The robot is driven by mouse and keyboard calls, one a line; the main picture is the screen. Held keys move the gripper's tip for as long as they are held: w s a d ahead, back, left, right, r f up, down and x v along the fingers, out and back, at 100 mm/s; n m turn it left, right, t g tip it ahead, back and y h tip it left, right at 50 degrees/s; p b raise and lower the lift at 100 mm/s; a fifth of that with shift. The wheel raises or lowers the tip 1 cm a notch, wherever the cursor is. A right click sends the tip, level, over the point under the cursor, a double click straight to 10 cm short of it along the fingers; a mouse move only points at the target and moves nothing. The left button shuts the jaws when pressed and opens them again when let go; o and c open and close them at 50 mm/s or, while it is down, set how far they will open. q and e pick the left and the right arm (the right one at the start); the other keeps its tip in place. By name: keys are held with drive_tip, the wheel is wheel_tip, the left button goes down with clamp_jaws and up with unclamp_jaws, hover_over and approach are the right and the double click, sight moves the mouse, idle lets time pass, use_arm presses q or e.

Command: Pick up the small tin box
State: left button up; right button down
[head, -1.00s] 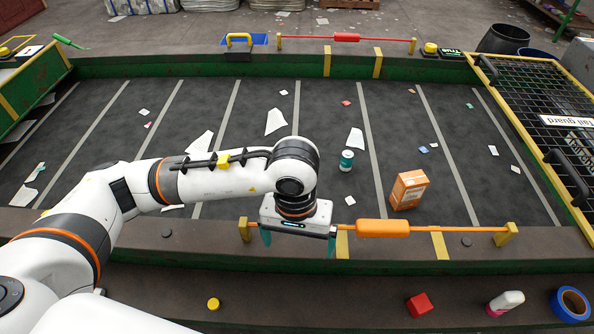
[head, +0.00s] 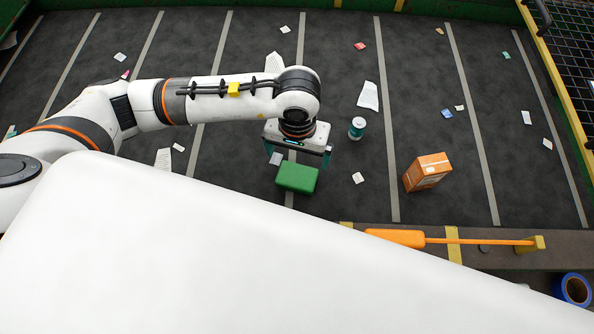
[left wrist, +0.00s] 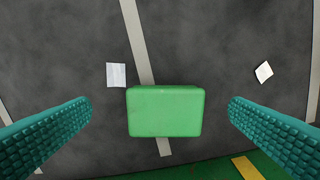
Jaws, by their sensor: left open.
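The small tin box is a green rectangular block (head: 297,178) lying on the dark belt (head: 240,190). My left gripper (head: 298,158) is just above it and slightly behind it in the head view, its fingers apart. In the left wrist view the green box (left wrist: 165,112) lies between the two teal ridged fingers, with a gap on each side; neither finger touches it. The left gripper (left wrist: 160,125) is open and empty. My right gripper is not in view.
An orange carton (head: 427,172) and a small white-and-teal can (head: 357,128) stand to the right on the belt. Paper scraps, such as a white sheet (head: 368,96), lie scattered. An orange-handled bar (head: 395,237) runs along the near edge. A large white surface hides the lower left.

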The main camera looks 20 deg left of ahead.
sight(301, 165)
use_arm(q)
drive_tip(key=shift+w+f, duration=0.1)
drive_tip(key=shift+f, duration=0.45)
drive_tip(key=f, duration=0.1)
drive_tip(key=f+p, duration=0.1)
drive_tip(key=f, duration=0.1)
drive_tip(key=f+p, duration=0.1)
drive_tip(key=shift+w+d+f, duration=0.2)
drive_tip(key=shift+d+f, duration=0.05)
drive_tip(key=shift+d, duration=0.05)
drive_tip(key=shift+f, duration=0.3)
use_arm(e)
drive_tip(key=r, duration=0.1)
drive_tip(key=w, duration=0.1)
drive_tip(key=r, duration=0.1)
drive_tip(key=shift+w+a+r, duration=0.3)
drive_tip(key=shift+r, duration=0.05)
